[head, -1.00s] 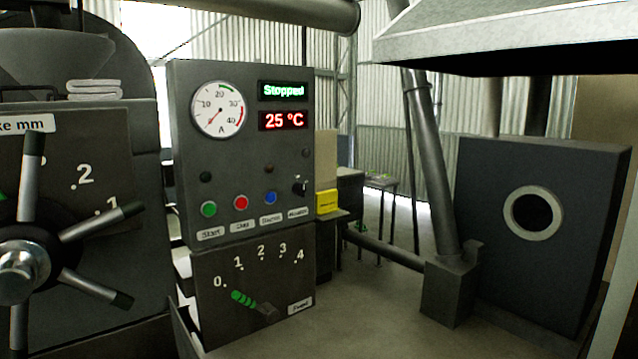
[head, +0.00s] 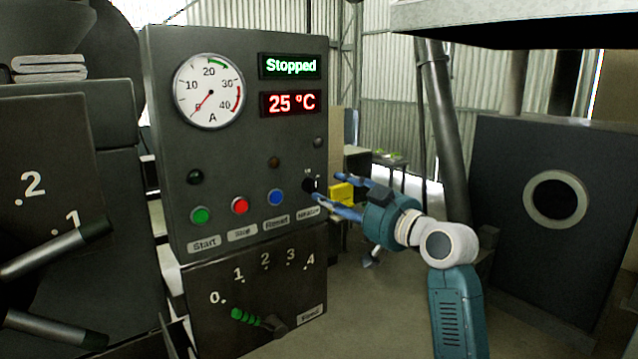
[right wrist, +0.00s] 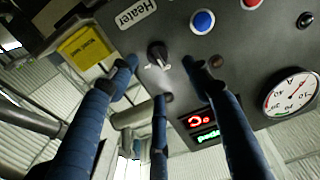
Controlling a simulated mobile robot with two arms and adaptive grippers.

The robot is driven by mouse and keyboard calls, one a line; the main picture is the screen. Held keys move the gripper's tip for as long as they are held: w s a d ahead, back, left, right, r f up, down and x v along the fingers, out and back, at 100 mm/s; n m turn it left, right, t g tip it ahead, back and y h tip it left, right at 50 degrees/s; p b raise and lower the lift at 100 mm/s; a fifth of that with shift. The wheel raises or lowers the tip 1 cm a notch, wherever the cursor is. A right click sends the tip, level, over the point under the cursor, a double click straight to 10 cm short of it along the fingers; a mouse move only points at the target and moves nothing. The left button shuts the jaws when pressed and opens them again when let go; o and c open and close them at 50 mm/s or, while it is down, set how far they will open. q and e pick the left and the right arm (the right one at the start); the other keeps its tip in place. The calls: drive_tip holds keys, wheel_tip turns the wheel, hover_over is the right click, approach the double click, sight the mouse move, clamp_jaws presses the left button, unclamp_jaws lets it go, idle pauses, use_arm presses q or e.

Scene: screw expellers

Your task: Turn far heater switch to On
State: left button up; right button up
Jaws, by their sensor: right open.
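The heater switch (head: 309,184) is a small black knob at the right end of the button row on the dark control panel (head: 240,150). In the right wrist view the black knob (right wrist: 157,56) stands below the "Heater" label (right wrist: 136,13). My right gripper (head: 322,188) is open at the panel's right edge, its blue fingers reaching toward the knob. In the right wrist view its fingers (right wrist: 160,75) lie spread on both sides of the knob, with a third finger below it. I cannot tell whether any finger touches the knob. My left gripper is not in view.
Green, red and blue buttons (head: 276,197) sit left of the switch. The display (head: 290,65) reads Stopped, and the one below reads 25 °C. A feed lever (head: 258,320) is on the lower panel. A yellow box (head: 341,193) is behind my fingers.

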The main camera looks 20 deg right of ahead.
sight(316, 187)
drive_tip(key=p+x, duration=0.1)
drive_tip(key=x, duration=0.4)
drive_tip(key=shift+w+a, duration=0.1)
drive_tip(key=shift+w, duration=0.15)
drive_tip(key=shift+p+x, duration=0.3)
drive_tip(key=shift+x, duration=0.65)
drive_tip(key=shift+f, duration=0.2)
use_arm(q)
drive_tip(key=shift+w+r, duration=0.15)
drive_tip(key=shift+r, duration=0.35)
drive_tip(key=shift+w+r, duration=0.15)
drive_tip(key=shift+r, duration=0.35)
use_arm(e)
drive_tip(key=c, duration=1.1)
